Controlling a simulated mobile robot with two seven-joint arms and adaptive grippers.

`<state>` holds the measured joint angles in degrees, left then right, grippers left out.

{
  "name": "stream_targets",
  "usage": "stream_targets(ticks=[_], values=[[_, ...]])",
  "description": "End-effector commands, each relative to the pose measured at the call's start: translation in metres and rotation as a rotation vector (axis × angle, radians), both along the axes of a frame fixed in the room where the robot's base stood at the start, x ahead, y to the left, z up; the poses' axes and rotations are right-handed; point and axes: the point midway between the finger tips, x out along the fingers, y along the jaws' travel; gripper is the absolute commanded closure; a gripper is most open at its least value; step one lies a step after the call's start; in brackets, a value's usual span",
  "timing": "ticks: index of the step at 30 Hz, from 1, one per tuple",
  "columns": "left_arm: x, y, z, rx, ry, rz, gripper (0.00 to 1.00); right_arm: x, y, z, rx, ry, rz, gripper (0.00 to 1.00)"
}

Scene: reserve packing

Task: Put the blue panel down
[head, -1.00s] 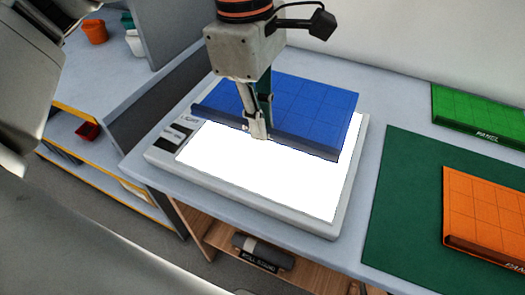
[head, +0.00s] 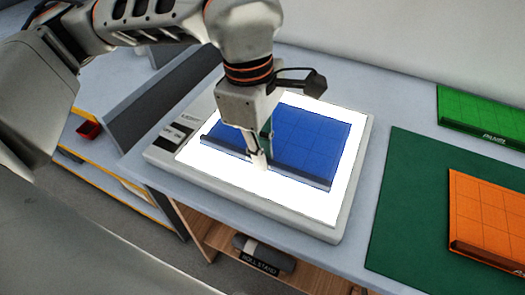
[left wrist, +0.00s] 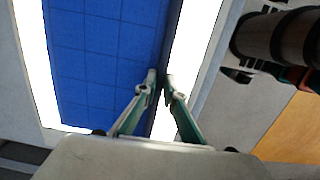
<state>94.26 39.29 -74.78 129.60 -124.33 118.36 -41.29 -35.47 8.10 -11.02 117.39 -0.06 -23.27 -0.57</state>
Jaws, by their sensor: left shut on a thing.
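The blue panel (head: 310,140) is a flat gridded board with a darker raised edge along its near side. In the head view it lies over the white lit surface of the light box (head: 335,222), with a lit margin showing around it. My left gripper (head: 258,166) is shut on the panel's near edge. In the left wrist view its fingertips (left wrist: 160,82) pinch that edge, and the blue panel (left wrist: 95,50) spans the left side. Whether the panel's underside fully touches the lit surface cannot be told. My right gripper is not in view.
A green mat (head: 400,215) lies right of the light box, with an orange panel (head: 490,215) on it. A green panel (head: 480,112) lies at the back right. A labelled roll stand (head: 262,253) sits on the shelf below. A small red bin (head: 89,129) is at left.

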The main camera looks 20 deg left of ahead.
Motion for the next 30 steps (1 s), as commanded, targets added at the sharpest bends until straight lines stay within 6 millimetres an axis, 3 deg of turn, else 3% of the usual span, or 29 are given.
stream_targets(ticks=[2,3,5,17,20,30], values=[[0.000,0.000,-0.003,0.000,0.002,0.000,1.00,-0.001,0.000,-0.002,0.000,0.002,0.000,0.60],[0.000,0.000,-0.004,0.001,0.002,0.001,0.88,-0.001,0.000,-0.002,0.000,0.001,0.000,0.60],[0.000,0.000,-0.003,0.001,0.001,0.001,0.74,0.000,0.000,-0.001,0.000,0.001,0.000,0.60],[0.000,0.000,0.002,0.000,0.000,0.000,0.74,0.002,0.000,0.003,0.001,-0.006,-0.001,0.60],[0.000,0.001,0.012,0.000,-0.002,0.000,0.74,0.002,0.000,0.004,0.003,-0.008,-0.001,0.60],[-0.001,0.008,0.081,0.000,-0.005,0.002,0.74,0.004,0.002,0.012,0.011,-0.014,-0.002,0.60]])
